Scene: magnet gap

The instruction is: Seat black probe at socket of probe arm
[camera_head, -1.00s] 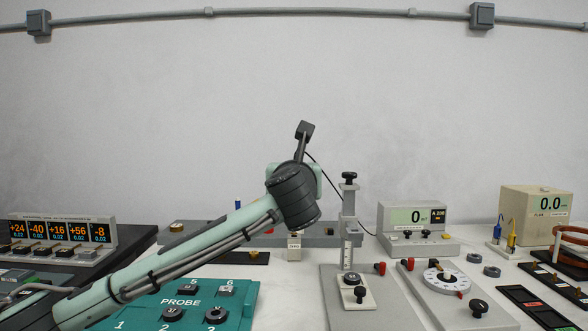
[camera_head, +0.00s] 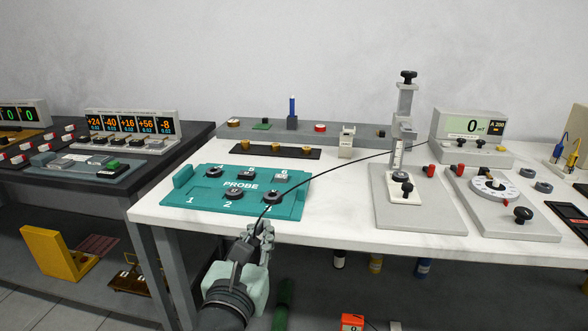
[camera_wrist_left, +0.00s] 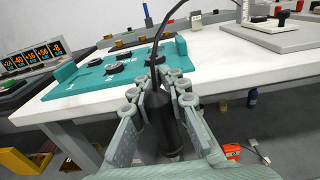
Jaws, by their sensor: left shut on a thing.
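My left gripper (camera_head: 264,232) is in front of the table's front edge, near the right end of the teal probe tray. In the left wrist view its fingers (camera_wrist_left: 160,84) are shut around a black cylindrical probe (camera_wrist_left: 163,120), which stands lengthwise between them. A thin black cable leaves the probe's top and runs right, past the stand towards the meter. The grey upright stand (camera_head: 402,130), with a black top knob and a scale, is on the table to the right. I cannot make out a socket on it. My right gripper is not in view.
The teal tray (camera_head: 190,197) holds several black and grey pieces at numbered places. A grey dial unit (camera_head: 468,215) and the mT meter (camera_head: 470,127) stand right of the stand. A grey bar (camera_head: 258,133) lies at the back. White table (camera_head: 335,205) is bare between tray and stand.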

